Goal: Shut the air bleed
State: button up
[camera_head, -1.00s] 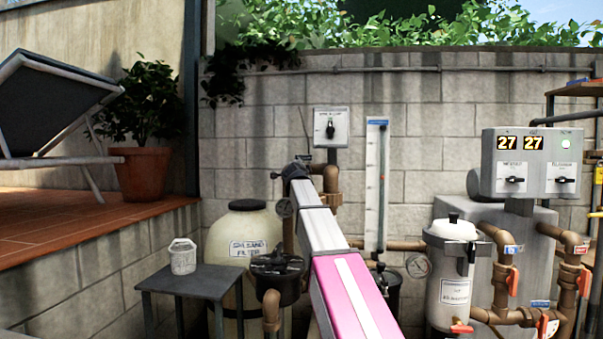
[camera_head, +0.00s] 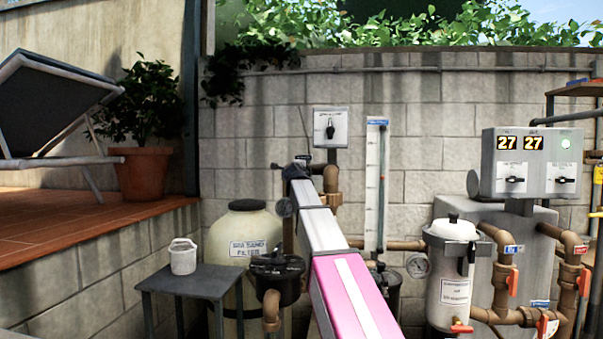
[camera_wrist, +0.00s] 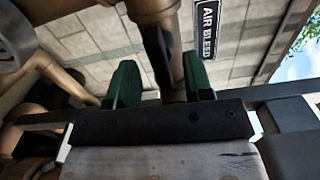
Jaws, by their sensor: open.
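In the wrist view, a sign reading AIR BLEED (camera_wrist: 207,28) hangs at upper right, beside brown pipework (camera_wrist: 172,70). A dark, narrow lever (camera_wrist: 158,55) runs along this pipe. My gripper (camera_wrist: 160,82) has its two green-padded fingers apart, with the pipe and the lever's lower end showing between them. I cannot tell whether either finger touches the lever. In the head view, my gripper (camera_head: 298,166) is at the far end of my arm, by the brown pipe left of centre. The air bleed itself is mostly hidden there behind my arm.
A cream sand filter (camera_head: 232,226) and a black-lidded strainer (camera_head: 276,268) stand left of my arm. A grey table (camera_head: 190,284) holds a white bucket (camera_head: 183,256). A white canister (camera_head: 450,285) and valved pipes stand right. The block wall (camera_head: 430,110) is behind.

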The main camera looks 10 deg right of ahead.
jog(key=v, duration=0.7)
dwell(0.3)
jog(key=shift+s, duration=0.1)
